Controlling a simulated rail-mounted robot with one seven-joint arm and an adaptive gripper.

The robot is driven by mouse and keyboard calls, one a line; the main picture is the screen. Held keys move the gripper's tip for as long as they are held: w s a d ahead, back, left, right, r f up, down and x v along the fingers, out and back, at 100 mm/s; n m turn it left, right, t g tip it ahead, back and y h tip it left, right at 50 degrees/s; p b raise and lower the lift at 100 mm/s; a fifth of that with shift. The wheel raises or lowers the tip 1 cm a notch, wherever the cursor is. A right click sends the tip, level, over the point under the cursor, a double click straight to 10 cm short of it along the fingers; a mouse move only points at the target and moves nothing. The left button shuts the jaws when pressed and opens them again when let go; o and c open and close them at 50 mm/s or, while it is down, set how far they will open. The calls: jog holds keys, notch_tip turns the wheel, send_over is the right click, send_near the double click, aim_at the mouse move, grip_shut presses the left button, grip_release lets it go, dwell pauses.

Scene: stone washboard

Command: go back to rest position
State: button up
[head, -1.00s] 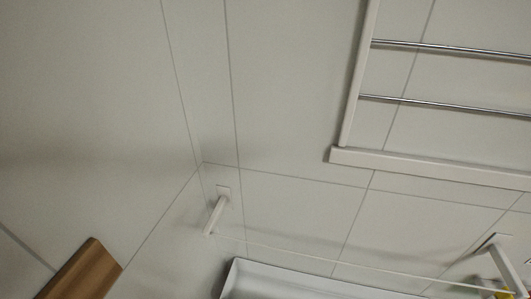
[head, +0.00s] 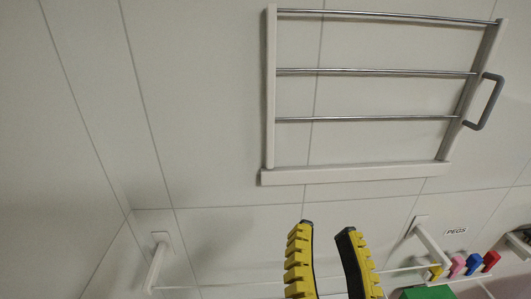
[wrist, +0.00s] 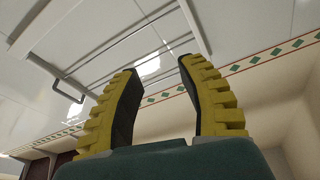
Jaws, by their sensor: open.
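My gripper (head: 327,228) has two yellow, ridged fingers with dark inner pads. In the head view they rise from the bottom edge, right of the middle, in front of the tiled wall. The fingers stand apart with nothing between them. In the wrist view my gripper (wrist: 158,75) is also open and empty, and its dark green body fills the bottom. The rest of my arm is mostly hidden below the head view.
A white wall rack (head: 365,174) with metal bars is on the tiled wall, a grey handle (head: 497,101) at its right. A line hangs between two white brackets (head: 154,262). Several coloured pegs (head: 473,264) sit at right by a "PEGS" label (head: 456,231).

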notch_tip(320, 180, up, 21)
jog(key=s+n+t+p, duration=0.1)
jog(key=n+p, duration=0.2)
jog(key=p, duration=1.6)
